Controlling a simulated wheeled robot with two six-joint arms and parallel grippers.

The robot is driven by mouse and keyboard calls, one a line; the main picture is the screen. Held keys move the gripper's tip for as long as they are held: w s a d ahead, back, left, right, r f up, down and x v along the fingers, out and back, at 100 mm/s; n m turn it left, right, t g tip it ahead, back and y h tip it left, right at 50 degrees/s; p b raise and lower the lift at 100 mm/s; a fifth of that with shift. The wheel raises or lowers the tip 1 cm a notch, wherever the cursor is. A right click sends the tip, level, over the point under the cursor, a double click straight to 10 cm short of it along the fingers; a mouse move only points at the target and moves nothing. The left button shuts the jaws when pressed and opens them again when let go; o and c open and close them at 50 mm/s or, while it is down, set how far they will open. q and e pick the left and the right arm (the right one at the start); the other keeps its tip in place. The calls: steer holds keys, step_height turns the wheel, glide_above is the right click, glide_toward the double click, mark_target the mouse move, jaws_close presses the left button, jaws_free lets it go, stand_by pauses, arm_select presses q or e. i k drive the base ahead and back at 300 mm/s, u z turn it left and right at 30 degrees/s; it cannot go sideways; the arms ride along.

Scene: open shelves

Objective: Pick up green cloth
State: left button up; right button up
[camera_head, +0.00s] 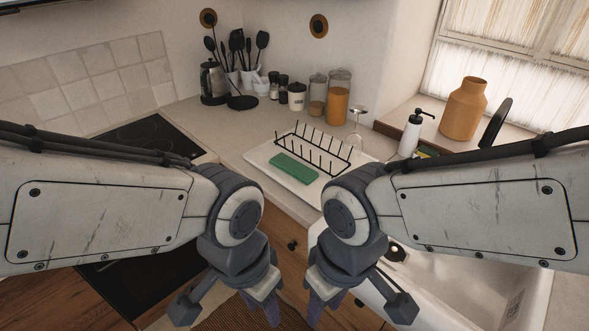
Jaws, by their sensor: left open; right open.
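The green cloth (294,168) lies folded flat on a white draining tray (262,156), in front of a black wire dish rack (322,146). My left gripper (272,308) hangs low at the bottom centre, in front of the counter and nearer to me than the cloth. My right gripper (318,308) hangs just to the right of it at about the same height. Both grippers are open and hold nothing; their fingertips are partly cut off or dark. Neither gripper touches the cloth.
A wine glass (357,118) stands right of the rack, and a white soap dispenser (411,134) further right. Glass jars (338,97), a kettle (213,82) and utensils line the back wall. The sink (470,290) is at lower right, the black hob (150,138) at left.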

mark_target(302, 173)
steer(key=k, duration=0.45)
steer(key=u, duration=1.3)
steer(key=i, duration=1.5)
steer(key=z, duration=1)
steer(key=i, duration=0.6)
steer(key=z, duration=0.65)
